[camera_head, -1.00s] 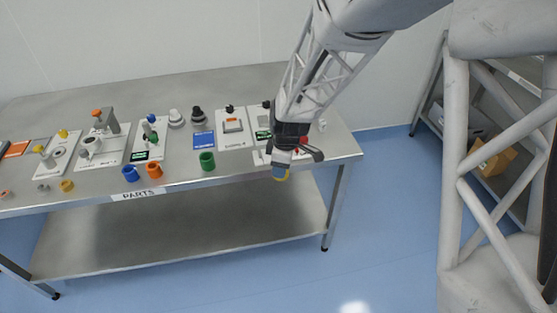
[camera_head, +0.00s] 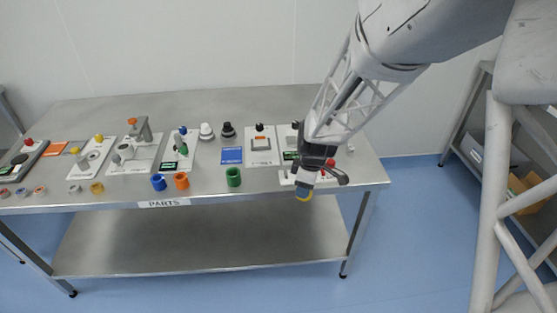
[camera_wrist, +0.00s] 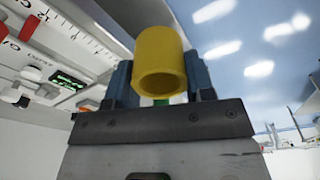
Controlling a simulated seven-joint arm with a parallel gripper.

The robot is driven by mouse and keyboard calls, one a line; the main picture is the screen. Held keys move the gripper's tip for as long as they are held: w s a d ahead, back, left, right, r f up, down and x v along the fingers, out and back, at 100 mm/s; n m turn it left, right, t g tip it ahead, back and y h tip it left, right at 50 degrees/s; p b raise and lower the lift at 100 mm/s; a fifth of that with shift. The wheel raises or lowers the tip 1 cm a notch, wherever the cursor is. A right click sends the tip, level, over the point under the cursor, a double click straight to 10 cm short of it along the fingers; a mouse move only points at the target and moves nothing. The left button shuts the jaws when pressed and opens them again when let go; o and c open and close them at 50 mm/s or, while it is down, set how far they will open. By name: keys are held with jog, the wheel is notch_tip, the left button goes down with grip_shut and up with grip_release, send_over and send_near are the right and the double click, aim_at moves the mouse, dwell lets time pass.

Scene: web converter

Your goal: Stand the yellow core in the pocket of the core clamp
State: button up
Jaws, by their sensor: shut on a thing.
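The yellow core (camera_wrist: 160,62) is a hollow tube held between the blue fingers of my gripper (camera_wrist: 160,90) in the wrist view, its open end facing the camera. In the head view my gripper (camera_head: 304,190) points down near the table's front edge, toward the right end, with a yellow tip showing under it. Several white-based fixtures stand along the table. One has a light cup beside a grey post with an orange knob (camera_head: 132,121); I cannot tell for sure which fixture is the core clamp.
Blue (camera_head: 158,182), orange (camera_head: 181,180) and green (camera_head: 233,177) cores stand along the front of the steel table (camera_head: 270,104), left of my gripper. A blue plate (camera_head: 231,155) lies mid-table. The front edge carries a PARTS label (camera_head: 164,203).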

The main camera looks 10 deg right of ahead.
jog(key=w+a, duration=0.4)
jog(key=w, duration=0.4)
jog(key=w+a, duration=0.5)
jog(key=w, duration=0.4)
jog(key=shift+w, duration=0.15)
jog(key=shift+r, duration=0.1)
jog(key=w+a, duration=0.1)
jog(key=w, duration=0.4)
jog(key=w+f, duration=0.1)
jog(key=w, duration=0.4)
jog(key=w+a, duration=0.1)
jog(key=w, duration=0.4)
jog(key=shift+w+a+f, duration=0.25)
jog(key=shift+w+a, duration=0.05)
jog(key=shift+w, duration=0.05)
jog(key=shift+f, duration=1.75)
jog(key=shift+f, duration=0.15)
jog(key=o, duration=1)
